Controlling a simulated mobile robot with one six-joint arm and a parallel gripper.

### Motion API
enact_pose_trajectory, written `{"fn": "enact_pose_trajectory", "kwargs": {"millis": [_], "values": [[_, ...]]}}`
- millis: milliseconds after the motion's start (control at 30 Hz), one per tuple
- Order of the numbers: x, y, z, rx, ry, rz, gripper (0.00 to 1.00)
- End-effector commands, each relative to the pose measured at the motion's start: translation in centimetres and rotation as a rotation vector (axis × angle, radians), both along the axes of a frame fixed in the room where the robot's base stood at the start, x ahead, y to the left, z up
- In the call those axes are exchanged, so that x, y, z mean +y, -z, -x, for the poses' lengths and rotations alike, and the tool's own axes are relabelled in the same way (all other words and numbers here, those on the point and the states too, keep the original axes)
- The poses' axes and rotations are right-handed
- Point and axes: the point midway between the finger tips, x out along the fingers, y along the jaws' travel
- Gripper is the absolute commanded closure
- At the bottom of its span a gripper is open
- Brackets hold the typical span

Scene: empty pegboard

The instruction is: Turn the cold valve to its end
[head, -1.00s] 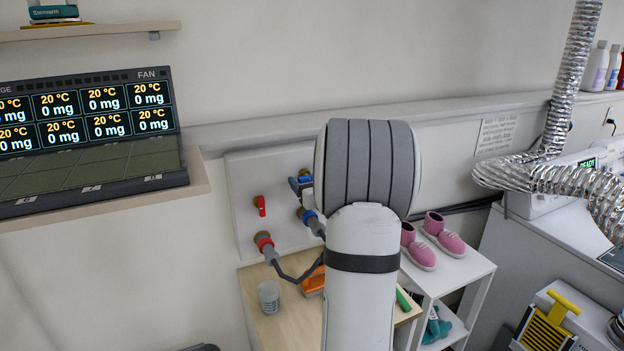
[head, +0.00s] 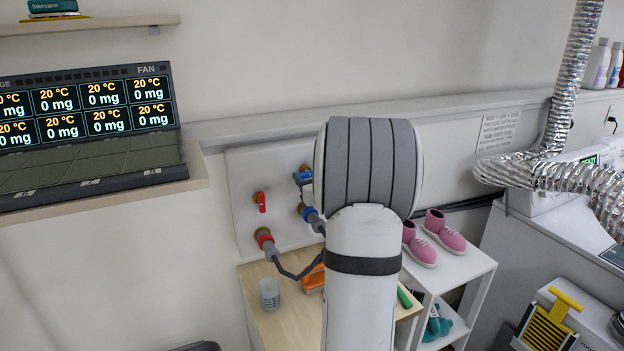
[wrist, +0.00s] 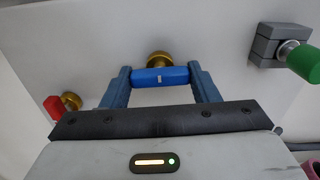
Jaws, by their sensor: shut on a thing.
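The cold valve has a blue handle (wrist: 160,76) on a brass stem, mounted on a white wall panel. In the wrist view the handle lies level between the two blue fingers of my gripper (wrist: 162,82), which is shut on it. In the head view the blue valve handle (head: 303,177) shows just left of my arm, which hides much of my gripper. A red valve handle (head: 261,201) is on the same panel to the left, and it also shows in the wrist view (wrist: 54,107).
Red-ringed (head: 265,242) and blue-ringed (head: 312,219) hose fittings stick out below the valves. A green-ended fitting (wrist: 302,61) is at the right in the wrist view. A wooden table (head: 285,330) with a clear cup (head: 269,293) stands below. Pink shoes (head: 443,230) sit on a white shelf.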

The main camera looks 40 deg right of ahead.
Motion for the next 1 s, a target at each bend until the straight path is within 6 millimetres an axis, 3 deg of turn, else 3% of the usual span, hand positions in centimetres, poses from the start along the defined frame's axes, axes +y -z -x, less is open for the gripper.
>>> {"fn": "enact_pose_trajectory", "kwargs": {"millis": [1000], "values": [[-0.07,0.16,0.04,0.049,0.001,0.207,0.60]]}}
